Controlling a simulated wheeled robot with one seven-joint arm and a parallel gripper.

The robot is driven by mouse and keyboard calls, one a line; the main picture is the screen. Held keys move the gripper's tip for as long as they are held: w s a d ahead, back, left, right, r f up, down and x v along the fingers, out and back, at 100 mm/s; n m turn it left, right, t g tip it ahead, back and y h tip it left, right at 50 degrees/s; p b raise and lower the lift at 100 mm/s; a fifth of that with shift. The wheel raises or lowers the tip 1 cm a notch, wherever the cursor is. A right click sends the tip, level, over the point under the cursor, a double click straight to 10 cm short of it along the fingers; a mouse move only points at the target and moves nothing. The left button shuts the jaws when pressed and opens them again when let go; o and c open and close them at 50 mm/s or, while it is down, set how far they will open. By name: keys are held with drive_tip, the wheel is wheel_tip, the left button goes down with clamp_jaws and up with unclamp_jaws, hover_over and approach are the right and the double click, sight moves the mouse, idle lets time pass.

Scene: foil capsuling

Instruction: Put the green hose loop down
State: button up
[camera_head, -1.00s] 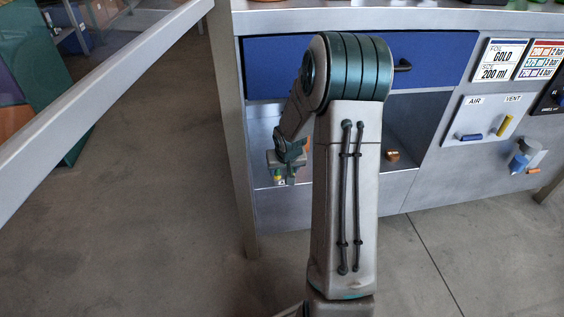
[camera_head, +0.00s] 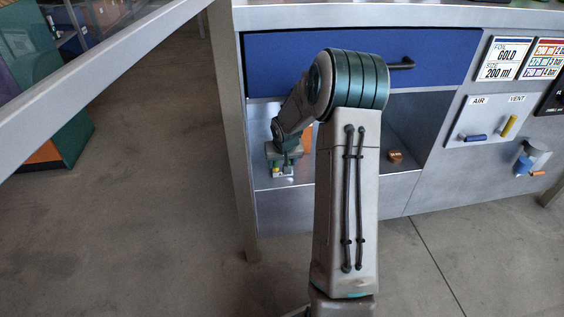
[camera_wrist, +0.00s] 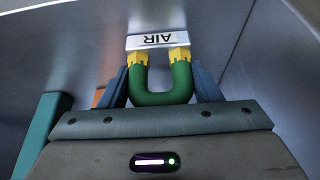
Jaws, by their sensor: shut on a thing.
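The green hose loop (camera_wrist: 160,98) is a U-shaped green tube with two yellow end fittings. In the wrist view it sits between the two blue fingers of my gripper (camera_wrist: 162,84), which is shut on it. The fittings point away from my wrist toward a white label reading AIR (camera_wrist: 158,41), seen upside down. In the head view my gripper (camera_head: 284,171) is low inside the open shelf (camera_head: 306,172) under the blue drawer, at its left side. Only small yellow bits of the loop show there. I cannot tell whether the loop touches the shelf floor.
The shut blue drawer (camera_head: 290,67) is above the shelf. A copper-coloured piece (camera_head: 395,156) lies on the shelf to the right, and an orange thing (camera_head: 307,138) is partly hidden behind my arm. A panel with AIR and VENT handles (camera_head: 492,120) is at the right.

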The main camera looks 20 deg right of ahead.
drive_tip(key=shift+f, duration=0.2)
drive_tip(key=o, duration=1)
drive_tip(key=shift+o, duration=0.2)
drive_tip(key=shift+r+p, duration=0.3)
drive_tip(key=shift+r, duration=0.25)
drive_tip(key=p+v, duration=0.1)
drive_tip(key=v, duration=0.2)
drive_tip(key=shift+s, duration=0.2)
drive_tip(key=s+a+p, duration=0.3)
drive_tip(key=s, duration=0.8)
drive_tip(key=s+a+r+n+g, duration=0.1)
drive_tip(key=s+a+r, duration=0.6)
drive_tip(key=s, duration=0.2)
drive_tip(key=s+a+r+n+g+y, duration=0.1)
drive_tip(key=s+a+r+n+g, duration=0.1)
drive_tip(key=s+a+r, duration=0.5)
drive_tip(key=s+r, duration=0.1)
drive_tip(key=s, duration=0.2)
drive_tip(key=shift+a, duration=0.35)
